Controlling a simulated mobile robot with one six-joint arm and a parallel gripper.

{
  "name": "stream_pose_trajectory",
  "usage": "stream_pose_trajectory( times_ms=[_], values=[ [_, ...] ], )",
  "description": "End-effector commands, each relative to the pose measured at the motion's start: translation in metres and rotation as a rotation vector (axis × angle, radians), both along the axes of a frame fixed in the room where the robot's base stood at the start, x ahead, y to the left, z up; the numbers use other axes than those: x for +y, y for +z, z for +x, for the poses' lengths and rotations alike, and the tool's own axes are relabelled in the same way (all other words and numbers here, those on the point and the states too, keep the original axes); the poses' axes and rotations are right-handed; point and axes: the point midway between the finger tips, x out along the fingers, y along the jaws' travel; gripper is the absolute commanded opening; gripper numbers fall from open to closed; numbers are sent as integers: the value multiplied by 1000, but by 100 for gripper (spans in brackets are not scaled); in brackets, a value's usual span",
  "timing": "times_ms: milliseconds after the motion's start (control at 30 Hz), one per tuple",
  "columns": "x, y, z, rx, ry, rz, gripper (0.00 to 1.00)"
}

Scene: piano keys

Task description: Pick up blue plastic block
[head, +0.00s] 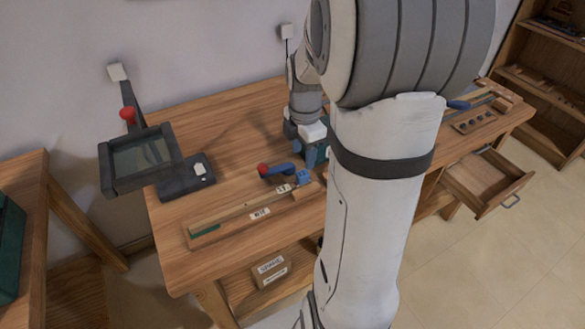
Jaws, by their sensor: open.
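A small blue block (304,178) sits at the right end of a long wooden strip on the workbench, just left of my arm. It is small in the head view, and I cannot tell whether it is loose or fixed. My gripper (312,154) points down over the bench, behind and slightly above the blue block in the picture. It is open, with nothing visible held in it. My large white arm link hides part of the bench to its right, and the fingertips are hard to make out.
A blue lever with a red knob (263,170) lies just left of the block. A dark screen box (143,160) and a dark switch box (188,178) stand at the bench's left. A drawer (487,180) hangs open at right. The bench's left front is fairly clear.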

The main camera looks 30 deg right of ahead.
Motion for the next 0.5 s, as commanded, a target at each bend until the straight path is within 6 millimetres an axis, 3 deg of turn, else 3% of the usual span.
stream_pose_trajectory(
  times_ms=[500],
  values=[
    [1, -65, -4, 6, 16, 3, 49]
  ],
)
